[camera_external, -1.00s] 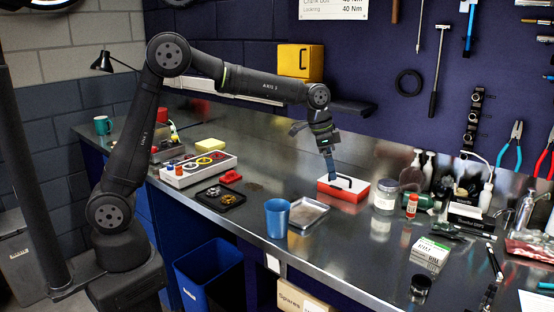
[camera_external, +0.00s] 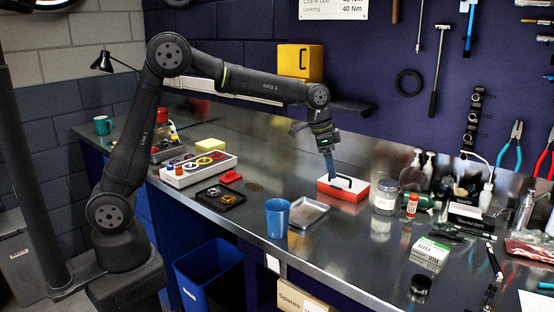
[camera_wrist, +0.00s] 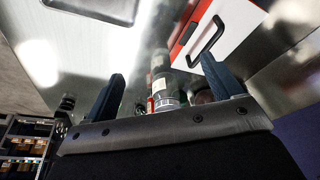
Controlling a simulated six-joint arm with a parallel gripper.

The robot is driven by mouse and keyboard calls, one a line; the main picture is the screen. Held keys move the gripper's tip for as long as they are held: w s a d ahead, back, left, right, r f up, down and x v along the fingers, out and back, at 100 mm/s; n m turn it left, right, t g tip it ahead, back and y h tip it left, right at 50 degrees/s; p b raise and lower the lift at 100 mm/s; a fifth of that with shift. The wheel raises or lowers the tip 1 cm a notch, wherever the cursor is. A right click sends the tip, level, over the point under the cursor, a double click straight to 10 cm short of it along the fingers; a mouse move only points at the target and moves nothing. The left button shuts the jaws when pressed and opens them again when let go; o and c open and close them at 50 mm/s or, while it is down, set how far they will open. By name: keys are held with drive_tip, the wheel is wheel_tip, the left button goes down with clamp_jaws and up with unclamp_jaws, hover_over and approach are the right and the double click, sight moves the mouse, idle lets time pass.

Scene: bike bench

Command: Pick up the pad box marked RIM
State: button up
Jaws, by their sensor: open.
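The pad box marked RIM (camera_external: 430,254) is a small white and green carton. It lies on the bench at the right in the external view, near the front edge. My gripper (camera_external: 330,178) is well to the left of it, above the red and white box with a black handle (camera_external: 343,188). In the wrist view my gripper (camera_wrist: 160,90) shows two blue fingers spread wide apart with nothing held between them. The red and white box (camera_wrist: 215,35) is beyond the right finger there. I cannot make out the RIM box in the wrist view.
A dark round jar (camera_external: 420,286) stands just in front of the RIM box. A clear jar (camera_external: 384,196) and a red-labelled bottle (camera_external: 412,206) stand between my gripper and it. A metal tray (camera_external: 309,212) and a blue cup (camera_external: 277,218) are nearer the front edge.

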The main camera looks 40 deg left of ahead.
drive_tip(key=d+r+n+h, duration=0.2)
drive_tip(key=d+n, duration=1.1)
drive_tip(key=n, duration=0.1)
drive_tip(key=n+g+h, duration=0.2)
drive_tip(key=n, duration=1.3)
hover_over(431, 247)
drive_tip(key=a, duration=0.3)
wheel_tip(431, 247, down, 9)
drive_tip(key=shift+a+r, duration=0.1)
drive_tip(key=x, duration=0.5)
drive_tip(key=shift+a+f, duration=0.1)
drive_tip(key=shift+f, duration=0.15)
drive_tip(key=shift+w, duration=0.1)
drive_tip(key=c, duration=1.1)
